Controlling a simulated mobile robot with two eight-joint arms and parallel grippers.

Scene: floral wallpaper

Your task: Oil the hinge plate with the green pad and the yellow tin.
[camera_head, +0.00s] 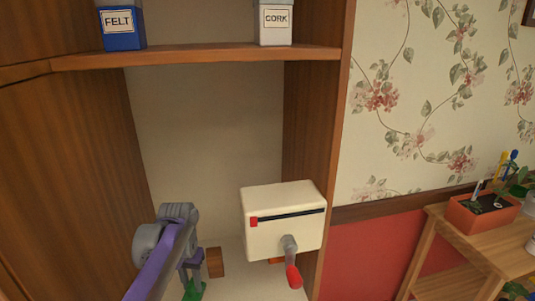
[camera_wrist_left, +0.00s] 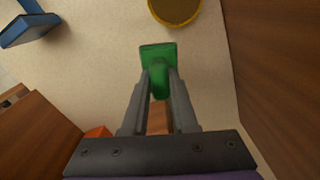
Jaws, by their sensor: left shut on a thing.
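My left gripper (camera_head: 193,275) points down low inside the wooden cabinet. It is shut on the green pad (camera_head: 194,291), gripping its narrow upper part. In the left wrist view the pad (camera_wrist_left: 158,51) sits between the fingertips (camera_wrist_left: 160,80), with its flat end beyond them. A round tin with a yellow rim and dark inside (camera_wrist_left: 176,10) shows at the top of that view, cut off by the edge, apart from the pad. I cannot make out the hinge plate in either view. My right gripper is not in view.
A cream box (camera_head: 283,222) with a red-handled crank (camera_head: 292,272) stands right of my left gripper. A brown block (camera_head: 215,262) is close by. Blue FELT (camera_head: 122,28) and white CORK (camera_head: 274,22) containers stand on the shelf above. A blue object (camera_wrist_left: 28,27) lies left in the wrist view.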

